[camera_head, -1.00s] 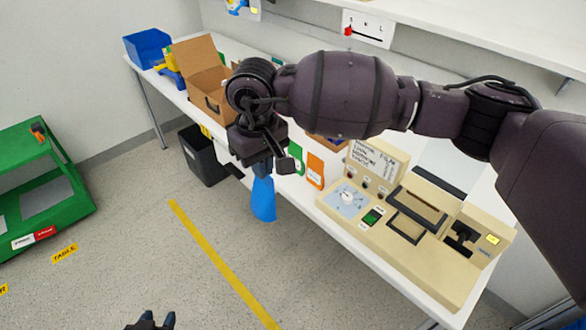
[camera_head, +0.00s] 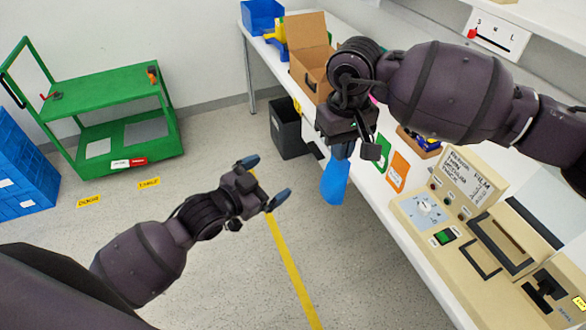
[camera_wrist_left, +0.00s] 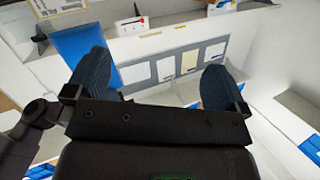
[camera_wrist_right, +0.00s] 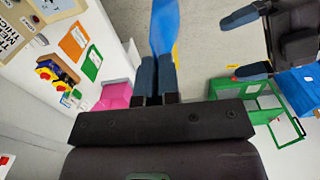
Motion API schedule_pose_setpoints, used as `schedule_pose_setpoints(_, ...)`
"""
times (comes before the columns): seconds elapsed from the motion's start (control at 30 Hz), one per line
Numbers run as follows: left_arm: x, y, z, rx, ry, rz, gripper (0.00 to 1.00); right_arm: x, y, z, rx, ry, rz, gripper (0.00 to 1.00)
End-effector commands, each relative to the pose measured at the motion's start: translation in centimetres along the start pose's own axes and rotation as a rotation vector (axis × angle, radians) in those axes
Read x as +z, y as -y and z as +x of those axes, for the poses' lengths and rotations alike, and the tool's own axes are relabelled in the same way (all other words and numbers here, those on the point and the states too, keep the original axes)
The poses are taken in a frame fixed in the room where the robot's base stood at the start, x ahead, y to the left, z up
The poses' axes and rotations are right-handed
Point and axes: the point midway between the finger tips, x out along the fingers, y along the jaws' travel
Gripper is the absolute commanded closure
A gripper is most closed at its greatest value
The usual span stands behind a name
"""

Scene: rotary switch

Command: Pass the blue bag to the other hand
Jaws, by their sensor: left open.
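The blue bag (camera_head: 335,182) hangs below my right gripper (camera_head: 343,150) in the head view, beside the table edge. The right wrist view shows my right gripper (camera_wrist_right: 155,80) with its two fingers close together on the bag (camera_wrist_right: 165,28). My left gripper (camera_head: 264,180) is open and empty, left of the bag, with a clear gap between them. It also shows at the upper right of the right wrist view (camera_wrist_right: 247,45). In the left wrist view, my left gripper (camera_wrist_left: 155,80) has its fingers wide apart with nothing between them.
The white table runs along the right, with a cardboard box (camera_head: 308,50), a blue bin (camera_head: 262,16) and a beige switch panel (camera_head: 440,215). A black bin (camera_head: 290,130) stands on the floor. A green cart (camera_head: 110,100) stands at the left. Open floor lies around my left gripper.

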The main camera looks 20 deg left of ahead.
Motion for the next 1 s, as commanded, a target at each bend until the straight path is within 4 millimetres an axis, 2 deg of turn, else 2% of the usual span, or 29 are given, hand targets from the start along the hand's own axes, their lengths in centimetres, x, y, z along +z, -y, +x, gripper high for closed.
schedule_pose_setpoints(0.03, -1.8, -0.1, 0.6, 0.044, -0.038, 0.022, 0.0, 0.0, 0.0, 0.0, 0.0, 0.0, 0.0, 1.0)
schedule_pose_setpoints(0.1, -3.8, -0.6, 1.0, 0.105, -0.077, 0.032, 0.0, 0.0, 0.0, 0.0, 0.0, 0.0, 0.0, 1.0)
schedule_pose_setpoints(0.2, -6.3, -1.4, 1.1, 0.194, -0.127, 0.033, 0.0, 0.0, 0.0, 0.0, 0.0, 0.0, 0.0, 1.0)
schedule_pose_setpoints(0.33, -8.5, -2.9, 0.5, 0.309, -0.167, -0.004, 0.0, 0.0, 0.0, 0.0, 0.0, 0.0, 0.0, 1.0)
schedule_pose_setpoints(0.5, -9.2, -5.1, -1.0, 0.408, -0.184, -0.137, 0.0, 0.0, 0.0, 0.0, 0.0, 0.0, 0.0, 1.0)
schedule_pose_setpoints(0.67, -10.1, -5.5, -1.3, 0.427, -0.212, -0.216, 0.0, 0.0, 0.0, 0.0, 0.0, 0.0, 0.0, 1.0)
schedule_pose_setpoints(0.83, -10.5, -5.8, -0.5, 0.427, -0.225, -0.231, 0.0, 0.0, 0.0, 0.0, 0.0, 0.0, 0.0, 1.0)
schedule_pose_setpoints(1.0, -11.2, -6.7, 1.6, 0.427, -0.226, -0.229, 0.0, 0.0, 0.0, 0.0, 0.0, 0.0, 0.0, 1.0)
